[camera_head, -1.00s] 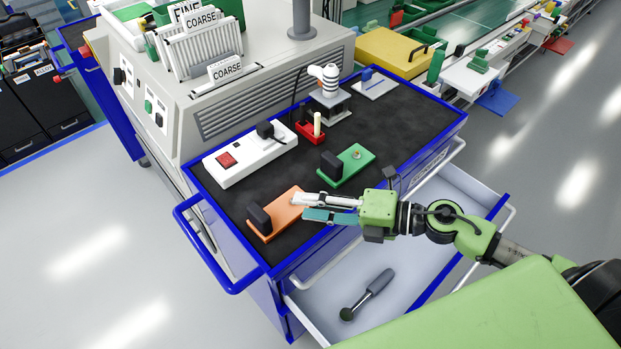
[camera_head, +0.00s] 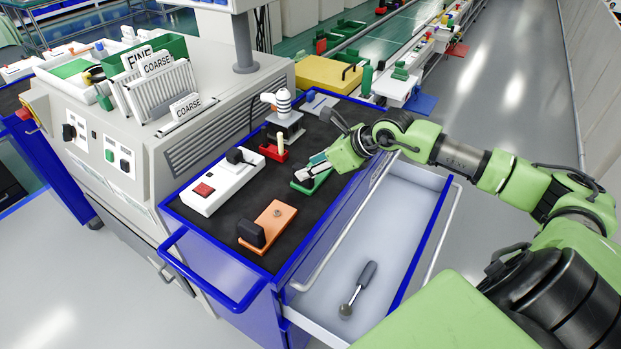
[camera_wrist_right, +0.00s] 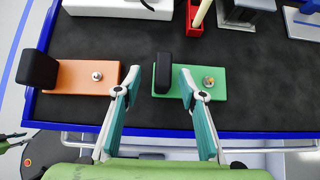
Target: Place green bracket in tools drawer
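The green bracket (camera_head: 318,184), a flat green plate with a dark upright block, lies on the black top of the blue cabinet. In the wrist view the bracket (camera_wrist_right: 211,93) shows its black block at left and a metal stud at right. My right gripper (camera_head: 308,171) is over it, partly hiding it in the head view. In the wrist view my right gripper (camera_wrist_right: 153,82) is open and empty; its right finger overlaps the plate, its left finger is left of it. The drawer (camera_head: 400,215) stands open, holding a dark-handled tool (camera_head: 358,289).
An orange bracket (camera_head: 276,219) lies nearer the front of the top. A white power strip (camera_head: 215,190), a red holder (camera_head: 273,152) and a white-striped device (camera_head: 284,104) stand behind. The drawer floor is mostly free.

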